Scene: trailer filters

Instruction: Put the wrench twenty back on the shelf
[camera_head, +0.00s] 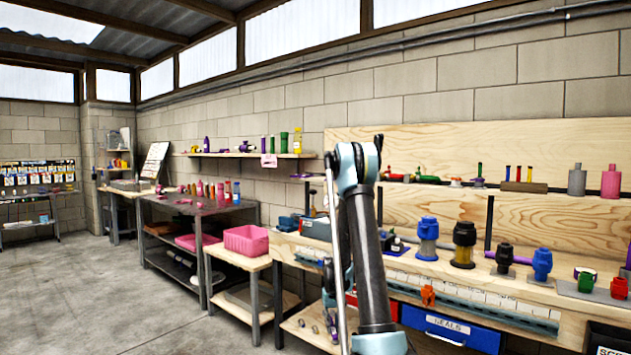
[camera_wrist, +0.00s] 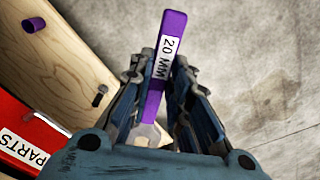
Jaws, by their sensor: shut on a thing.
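In the wrist view, my gripper (camera_wrist: 163,65) is shut on a purple wrench (camera_wrist: 172,40) with a white label reading 20 MM. Its purple handle points up between the fingers, and its metal end shows near the palm. Concrete floor lies beyond it. In the head view, my arm hides most of my gripper, and I cannot make out the wrench. A wall shelf (camera_head: 246,155) with bottles stands left of my arm. A wooden ledge (camera_head: 455,186) with small tools and bottles runs along the backboard at right. I cannot tell which one is the wrench's shelf.
A workbench (camera_head: 560,309) with blue and dark fittings stands right of my arm, above a blue bin (camera_head: 450,328). A pink bin (camera_head: 246,239) sits on a low table at left. In the wrist view, a wooden board (camera_wrist: 62,62) and red PARTS bin (camera_wrist: 25,135) are close by.

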